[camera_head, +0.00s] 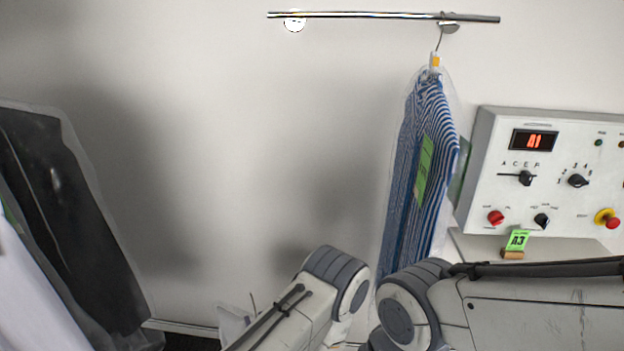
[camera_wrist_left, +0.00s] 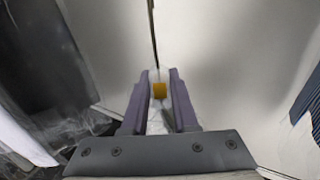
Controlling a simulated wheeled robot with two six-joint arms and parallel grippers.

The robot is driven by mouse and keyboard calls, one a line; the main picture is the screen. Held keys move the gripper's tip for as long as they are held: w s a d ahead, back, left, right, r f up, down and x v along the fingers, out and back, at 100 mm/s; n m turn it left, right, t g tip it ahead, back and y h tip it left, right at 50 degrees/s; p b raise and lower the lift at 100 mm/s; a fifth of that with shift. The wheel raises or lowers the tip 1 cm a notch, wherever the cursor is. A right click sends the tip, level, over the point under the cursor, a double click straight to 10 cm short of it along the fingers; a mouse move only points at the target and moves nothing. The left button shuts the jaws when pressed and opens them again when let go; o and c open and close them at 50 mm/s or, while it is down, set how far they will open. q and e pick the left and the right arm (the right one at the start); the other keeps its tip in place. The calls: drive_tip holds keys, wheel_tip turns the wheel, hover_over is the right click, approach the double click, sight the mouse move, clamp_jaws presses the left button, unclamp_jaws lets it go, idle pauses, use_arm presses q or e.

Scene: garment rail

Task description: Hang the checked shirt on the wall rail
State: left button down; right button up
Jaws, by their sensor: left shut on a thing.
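My left gripper (camera_wrist_left: 160,88) is shut on the neck of a hanger with an orange collar (camera_wrist_left: 159,91). Its thin wire (camera_wrist_left: 152,30) rises above the fingers. Clear plastic shows between and below the fingers, but the garment's pattern is hidden, so I cannot tell whether it is the checked shirt. In the head view my left arm (camera_head: 285,318) crosses the bottom middle, with a thin hook tip (camera_head: 252,301) beside it. The wall rail (camera_head: 370,15) is at the top, well above the gripper. My right arm shows at lower right; its gripper is out of view.
A blue striped shirt (camera_head: 420,170) in plastic with a green tag hangs near the rail's right end. The rail left of it is bare. A control panel (camera_head: 550,170) and a green A3 card (camera_head: 517,240) are right. Dark and white bagged garments (camera_head: 70,210) are at left.

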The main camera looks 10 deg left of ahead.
use_arm(q)
drive_tip(key=w+d+r+p, duration=0.2)
drive_tip(key=w+d+r, duration=0.15)
drive_tip(key=r, duration=0.55)
drive_tip(key=w+d+r+h+p, duration=0.15)
drive_tip(key=w+r, duration=0.25)
drive_tip(key=r, duration=0.4)
drive_tip(key=w+d+r+p, duration=0.2)
drive_tip(key=w+d+r, duration=0.15)
drive_tip(key=r, duration=0.55)
drive_tip(key=s+d+r+m+t+h+p, duration=0.1)
drive_tip(key=s+d+r+m+h+p, duration=0.2)
drive_tip(key=r, duration=1.3)
drive_tip(key=s+r+m+t+h+p, duration=0.1)
drive_tip(key=r+m+h+p, duration=0.2)
drive_tip(key=r, duration=1.3)
drive_tip(key=w+h, duration=0.1)
drive_tip(key=w, duration=0.9)
drive_tip(key=shift+w+d+f+p, duration=0.15)
drive_tip(key=shift+w+f+p, duration=0.1)
drive_tip(key=shift+w+p, duration=0.15)
drive_tip(key=shift+w+r, duration=0.25)
drive_tip(key=shift+w, duration=0.75)
drive_tip(key=shift+w+r, duration=0.2)
drive_tip(key=shift+w, duration=0.75)
